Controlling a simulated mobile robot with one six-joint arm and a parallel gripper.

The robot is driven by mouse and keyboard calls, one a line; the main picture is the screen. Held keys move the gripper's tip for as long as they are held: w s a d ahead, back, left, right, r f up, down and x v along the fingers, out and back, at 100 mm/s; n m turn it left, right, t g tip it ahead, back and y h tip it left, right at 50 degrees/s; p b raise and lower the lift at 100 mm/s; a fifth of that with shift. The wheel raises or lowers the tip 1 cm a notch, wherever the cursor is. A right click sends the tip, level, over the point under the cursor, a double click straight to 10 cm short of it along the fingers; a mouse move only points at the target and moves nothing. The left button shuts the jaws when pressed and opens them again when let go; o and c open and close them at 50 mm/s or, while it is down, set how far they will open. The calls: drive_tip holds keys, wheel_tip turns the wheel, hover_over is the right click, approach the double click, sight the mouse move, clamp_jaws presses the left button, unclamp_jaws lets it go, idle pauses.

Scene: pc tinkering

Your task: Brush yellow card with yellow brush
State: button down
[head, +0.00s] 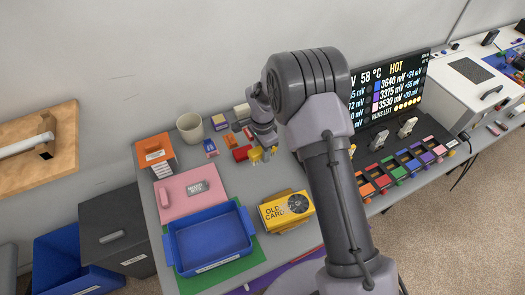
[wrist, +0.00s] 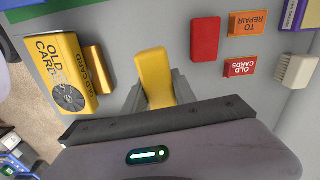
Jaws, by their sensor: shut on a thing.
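The yellow card (head: 286,210), marked "OLD CARD" and with a dark round fan, lies on the grey table right of the blue tray. In the wrist view the yellow card (wrist: 66,75) is at the left, with a narrower yellow part beside it. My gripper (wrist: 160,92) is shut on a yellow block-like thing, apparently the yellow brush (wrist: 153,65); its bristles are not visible. In the head view my gripper (head: 257,156) is behind the card, apart from it, near the red block (head: 242,153).
The blue tray (head: 247,214) sits on a green mat. A pink mat (head: 175,207) holds a grey box. A cup (head: 190,126) stands at the back. In the wrist view, a red block (wrist: 205,39), two small signs and a pale brush (wrist: 295,70) are right of my gripper.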

sight(263, 170)
drive_tip(key=shift+f+b, duration=3.05)
drive_tip(key=shift+f, duration=0.85)
drive_tip(key=c, duration=0.9)
unclamp_jaws()
clamp_jaws()
drive_tip(key=shift+r, duration=0.1)
drive_tip(key=shift+r+p, duration=2.3)
drive_tip(key=shift+r, duration=1.65)
